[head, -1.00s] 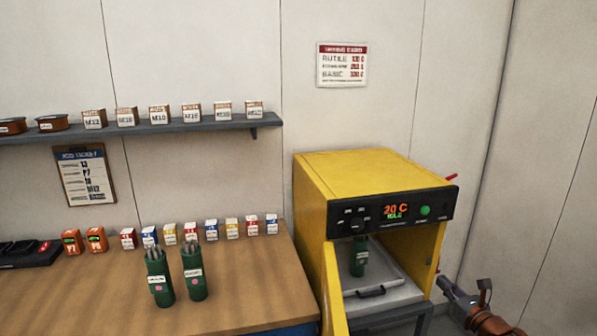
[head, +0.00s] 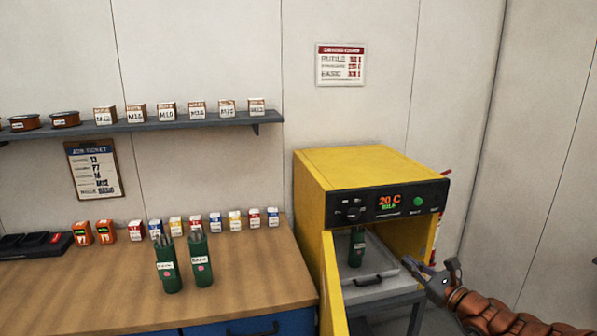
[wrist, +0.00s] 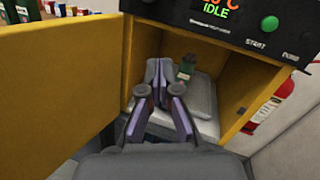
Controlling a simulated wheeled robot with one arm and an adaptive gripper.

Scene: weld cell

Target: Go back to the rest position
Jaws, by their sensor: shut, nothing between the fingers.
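My gripper (head: 418,267) is at the right in the head view, just right of the yellow oven (head: 312,180) and near its open front. In the wrist view my gripper (wrist: 163,80) has its fingers close together and empty, pointing toward the oven opening. The oven door (head: 332,285) stands open on the left. Inside, a green canister (head: 356,246) stands upright on the grey tray (head: 385,272). The canister (wrist: 189,64) is partly hidden behind my fingers in the wrist view. The oven display (head: 389,202) reads 20 C, IDLE.
Two green canisters with rods (head: 168,264) stand on the wooden bench (head: 100,300) left of the oven. Small boxes (head: 235,221) line the bench's back, and a shelf (head: 150,127) hangs above. A red extinguisher (wrist: 268,112) is on the right in the wrist view.

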